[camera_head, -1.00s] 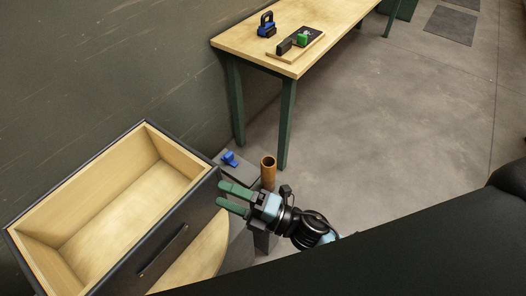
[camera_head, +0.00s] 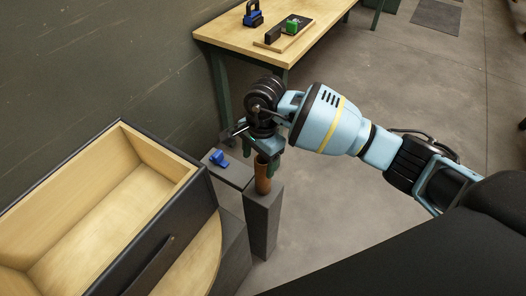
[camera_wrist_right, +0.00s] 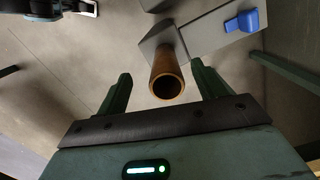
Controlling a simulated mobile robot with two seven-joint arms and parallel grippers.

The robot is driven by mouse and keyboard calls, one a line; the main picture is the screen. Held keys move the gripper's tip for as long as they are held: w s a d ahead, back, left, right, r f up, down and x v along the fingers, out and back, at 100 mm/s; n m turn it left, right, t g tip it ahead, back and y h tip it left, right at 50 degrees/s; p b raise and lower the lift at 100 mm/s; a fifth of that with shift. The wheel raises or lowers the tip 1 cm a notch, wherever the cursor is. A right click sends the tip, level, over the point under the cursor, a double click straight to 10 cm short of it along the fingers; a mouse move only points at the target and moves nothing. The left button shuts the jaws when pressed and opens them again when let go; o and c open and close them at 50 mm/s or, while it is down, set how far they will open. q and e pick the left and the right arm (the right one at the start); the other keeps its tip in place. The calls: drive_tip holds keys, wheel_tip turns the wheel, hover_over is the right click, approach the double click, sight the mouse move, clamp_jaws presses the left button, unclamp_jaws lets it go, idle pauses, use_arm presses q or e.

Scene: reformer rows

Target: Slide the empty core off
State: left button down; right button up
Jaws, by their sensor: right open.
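The empty core, a brown cardboard tube (camera_head: 263,184), stands upright on a narrow grey post (camera_head: 262,222). It also shows in the right wrist view (camera_wrist_right: 167,75), its open end facing the camera. My right gripper (camera_head: 262,166) points down over the core's top. Its green fingers are open, one on each side of the tube, with visible gaps in the wrist view (camera_wrist_right: 162,72). The upper part of the core is partly hidden by the gripper in the head view.
A blue clamp-like piece (camera_head: 218,158) sits on a grey ledge (camera_head: 232,174) beside the post. An open wooden drawer (camera_head: 165,226) is at left. A wooden table (camera_head: 225,36) at the back holds a black-and-blue item and a board. Floor on the right is clear.

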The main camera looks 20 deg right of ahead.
sight(263, 175)
drive_tip(key=shift+h, duration=0.6)
drive_tip(key=shift+w+d+f, duration=0.25)
drive_tip(key=shift+d+f, duration=0.1)
drive_tip(key=shift+f, duration=0.8)
drive_tip(key=shift+w+d+f, duration=0.2)
drive_tip(key=shift+d+f, duration=0.1)
drive_tip(key=shift+f, duration=0.85)
drive_tip(key=shift+w+d+f, duration=0.25)
drive_tip(key=shift+d+f, duration=0.1)
drive_tip(key=shift+f, duration=0.8)
drive_tip(key=shift+c, duration=0.4)
drive_tip(key=c, duration=1)
drive_tip(key=shift+r, duration=0.15)
